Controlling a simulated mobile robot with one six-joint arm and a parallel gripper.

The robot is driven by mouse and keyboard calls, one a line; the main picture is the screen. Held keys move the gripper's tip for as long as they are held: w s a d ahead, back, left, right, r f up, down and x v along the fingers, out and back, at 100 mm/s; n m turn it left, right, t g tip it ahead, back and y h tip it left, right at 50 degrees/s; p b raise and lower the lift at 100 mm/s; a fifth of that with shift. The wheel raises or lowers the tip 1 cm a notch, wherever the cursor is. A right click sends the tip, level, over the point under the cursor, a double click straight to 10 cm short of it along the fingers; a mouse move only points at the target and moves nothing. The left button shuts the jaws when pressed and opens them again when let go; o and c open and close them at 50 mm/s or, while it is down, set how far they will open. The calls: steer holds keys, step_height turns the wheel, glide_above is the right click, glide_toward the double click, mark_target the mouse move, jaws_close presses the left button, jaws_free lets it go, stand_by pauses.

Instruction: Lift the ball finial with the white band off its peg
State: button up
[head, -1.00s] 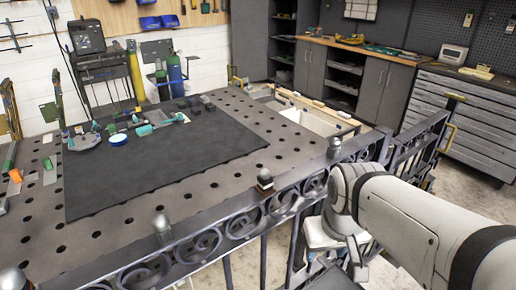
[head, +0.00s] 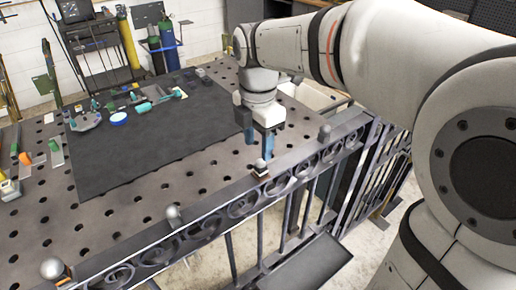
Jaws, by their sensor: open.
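Several grey ball finials stand along the top rail of the scroll gate (head: 235,205). The finial (head: 261,166) near the middle of the rail shows a pale band above a brownish base, and I take it as the white-banded one. It sits upright on the rail; its peg is hidden. My gripper (head: 258,148) is open and empty, fingers pointing down, just above and slightly beyond this finial in the head view. I cannot tell whether a finger touches it.
A perforated steel table (head: 120,215) with a black mat (head: 150,150) lies behind the gate. Tools and a blue-white round item (head: 118,118) lie on the mat's far side. Vertical bars and a dark flat plate (head: 305,265) are below the rail.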

mark_target(261, 163)
steer(key=f, duration=0.2)
steer(key=f+p, duration=0.1)
steer(key=f, duration=0.4)
steer(key=shift+w+d+f, duration=0.1)
steer(key=shift+w+d, duration=0.15)
steer(key=shift+d, duration=0.1)
steer(key=shift+c, duration=0.2)
jaws_close()
